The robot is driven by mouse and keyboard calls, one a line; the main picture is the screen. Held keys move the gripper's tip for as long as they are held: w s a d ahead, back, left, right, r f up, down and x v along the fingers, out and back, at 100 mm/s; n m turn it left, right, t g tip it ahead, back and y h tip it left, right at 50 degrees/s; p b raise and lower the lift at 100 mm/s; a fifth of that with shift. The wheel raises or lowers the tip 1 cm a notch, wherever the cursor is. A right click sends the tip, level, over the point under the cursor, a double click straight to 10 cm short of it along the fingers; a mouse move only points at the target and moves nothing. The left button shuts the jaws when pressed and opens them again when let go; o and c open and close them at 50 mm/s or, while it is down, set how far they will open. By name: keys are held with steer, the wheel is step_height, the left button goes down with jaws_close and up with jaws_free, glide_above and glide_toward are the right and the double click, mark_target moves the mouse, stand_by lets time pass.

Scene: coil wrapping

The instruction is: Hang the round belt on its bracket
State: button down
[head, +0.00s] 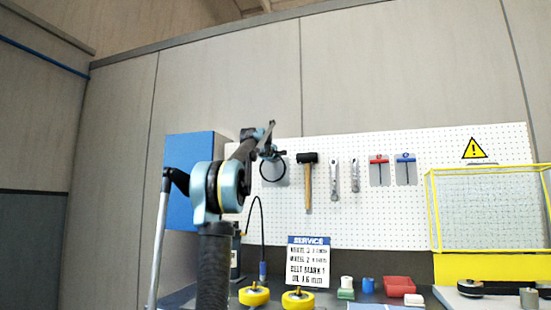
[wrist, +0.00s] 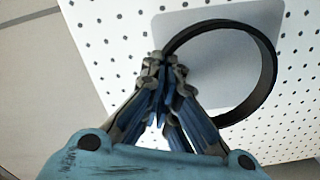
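The round belt is a thin black ring (wrist: 268,75), upright in front of a pale grey plate (wrist: 200,25) on the pegboard. It also shows in the head view as a dark loop (head: 262,175) just below my gripper (head: 277,153). In the wrist view, my gripper (wrist: 165,62) has its fingertips together at the upper left edge of the ring, and appears shut on it. The fingers hide the ring's lower left part. I cannot make out a bracket hook or peg, nor whether the belt touches the plate.
On the pegboard (head: 330,220), a hammer (head: 308,185), wrenches (head: 335,175), a red-handled tool (head: 379,172) and a blue-handled tool (head: 405,170) hang to the right. A blue cabinet (head: 185,150) stands left. Below are yellow wheels (head: 254,296) and a service sign (head: 308,262).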

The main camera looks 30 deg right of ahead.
steer(key=shift+s+d+f, duration=0.15)
steer(key=shift+d+f, duration=0.1)
steer(key=shift+f, duration=0.05)
steer(key=c, duration=1.7)
jaws_free()
steer(key=shift+s, duration=0.15)
steer(key=shift+d, duration=0.1)
steer(key=shift+w+f, duration=0.1)
steer(key=shift+w, duration=0.1)
steer(key=shift+w+f, duration=0.3)
steer(key=shift+w, duration=0.3)
steer(key=shift+w+f, duration=0.25)
steer(key=shift+w, duration=0.3)
steer(key=shift+s+r, duration=0.4)
steer(key=shift+s, duration=0.3)
